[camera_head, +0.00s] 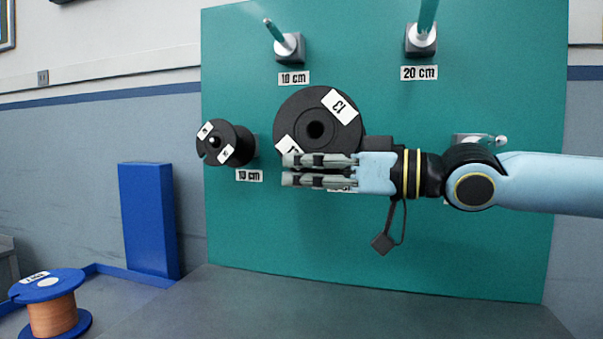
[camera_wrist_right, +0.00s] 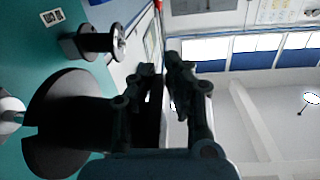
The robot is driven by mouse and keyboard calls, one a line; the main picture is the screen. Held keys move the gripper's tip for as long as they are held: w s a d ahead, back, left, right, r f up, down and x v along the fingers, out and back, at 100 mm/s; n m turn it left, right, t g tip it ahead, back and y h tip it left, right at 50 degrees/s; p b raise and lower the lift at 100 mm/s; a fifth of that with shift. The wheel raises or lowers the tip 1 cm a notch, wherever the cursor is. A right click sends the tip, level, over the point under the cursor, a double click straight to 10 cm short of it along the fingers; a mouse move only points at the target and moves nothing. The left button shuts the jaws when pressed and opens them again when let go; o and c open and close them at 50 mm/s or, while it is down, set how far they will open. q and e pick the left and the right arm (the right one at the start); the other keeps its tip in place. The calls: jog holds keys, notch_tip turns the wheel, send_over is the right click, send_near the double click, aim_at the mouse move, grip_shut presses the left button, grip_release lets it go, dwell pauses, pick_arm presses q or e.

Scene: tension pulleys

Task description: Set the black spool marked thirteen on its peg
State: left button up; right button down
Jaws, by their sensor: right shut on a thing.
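The large black spool (camera_head: 300,108) shows its round face in the head view, in front of the green board (camera_head: 300,235). It has a white label reading 13, turned nearly upside down, and a second label partly covered by my fingers. Its centre hole looks dark; I cannot tell whether a peg is inside. My right gripper (camera_head: 287,170) comes from the right and is shut on the lower part of this spool. In the right wrist view the spool's dark flange (camera_wrist_right: 55,120) is left of my fingers (camera_wrist_right: 160,75). My left gripper is out of view.
A smaller black spool (camera_head: 240,147) sits on a peg to the left. Bare pegs stand above at the 10 cm (camera_head: 290,47) and 20 cm (camera_head: 421,40) labels. Another peg (camera_head: 500,140) is partly behind my right arm. A blue-flanged orange spool (camera_head: 52,316) stands lower left.

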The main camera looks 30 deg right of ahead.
pick_arm(q)
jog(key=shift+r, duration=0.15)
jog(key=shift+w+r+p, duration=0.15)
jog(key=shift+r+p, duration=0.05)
jog(key=shift+p, duration=0.15)
pick_arm(e)
jog(key=shift+s+a, duration=0.15)
jog(key=shift+s, duration=0.05)
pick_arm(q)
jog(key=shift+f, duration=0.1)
pick_arm(e)
jog(key=shift+w, duration=0.1)
dwell(0.8)
jog(key=shift+w+d+f+b, duration=0.15)
jog(key=shift+w+d+b, duration=0.3)
jog(key=shift+d+b, duration=0.1)
jog(key=shift+w+d+f+b, duration=0.15)
jog(key=shift+w+d+b, duration=0.25)
jog(key=shift+d+b, duration=0.1)
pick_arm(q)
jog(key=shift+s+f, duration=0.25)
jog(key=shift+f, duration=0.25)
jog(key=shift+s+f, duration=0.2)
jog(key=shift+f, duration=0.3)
pick_arm(e)
jog(key=shift+d, duration=0.1)
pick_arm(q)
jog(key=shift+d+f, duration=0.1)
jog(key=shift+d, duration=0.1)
